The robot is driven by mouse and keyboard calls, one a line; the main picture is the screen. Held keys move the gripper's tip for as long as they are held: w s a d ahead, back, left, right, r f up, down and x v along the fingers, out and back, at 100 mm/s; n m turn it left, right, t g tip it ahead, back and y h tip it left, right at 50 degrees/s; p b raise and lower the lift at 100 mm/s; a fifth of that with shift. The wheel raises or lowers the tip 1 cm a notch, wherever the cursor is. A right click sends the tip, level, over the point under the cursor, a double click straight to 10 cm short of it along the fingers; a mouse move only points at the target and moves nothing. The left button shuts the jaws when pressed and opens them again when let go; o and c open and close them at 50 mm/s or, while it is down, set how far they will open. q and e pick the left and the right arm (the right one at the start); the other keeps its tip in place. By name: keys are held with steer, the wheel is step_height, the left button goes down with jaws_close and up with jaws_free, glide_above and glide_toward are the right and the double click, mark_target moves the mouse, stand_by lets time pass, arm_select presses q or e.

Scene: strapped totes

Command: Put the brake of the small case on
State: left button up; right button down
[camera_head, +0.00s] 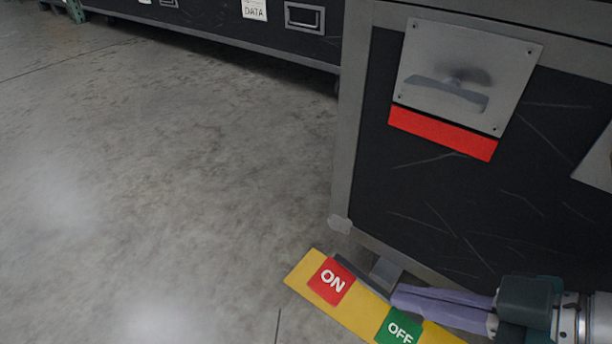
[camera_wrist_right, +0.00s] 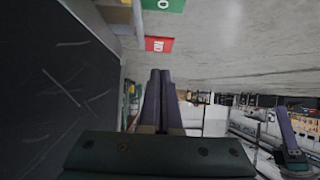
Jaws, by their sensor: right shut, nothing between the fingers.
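The case (camera_head: 440,200) is black with grey edging and stands at the right of the head view. Its yellow brake pedal (camera_head: 298,276) sticks out low at its foot, with a red ON label (camera_head: 331,281) and a green OFF label (camera_head: 399,329). My right gripper (camera_head: 396,299) is shut and empty, its purple fingertips over the pedal between the two labels; I cannot tell whether they touch it. In the wrist view the shut fingers (camera_wrist_right: 160,76) point toward the red ON label (camera_wrist_right: 159,45). A purple-fingered gripper, seemingly my left (camera_wrist_right: 287,132), shows at the right there.
A metal plate (camera_head: 465,75) with a recessed handle and a red strip (camera_head: 442,133) are on the case's side. Another long dark case (camera_head: 225,25) stands at the back. The grey floor (camera_head: 150,170) at the left is clear.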

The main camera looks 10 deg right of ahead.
mark_target(322, 276)
steer(key=b+x, duration=0.2)
steer(key=x, duration=0.8)
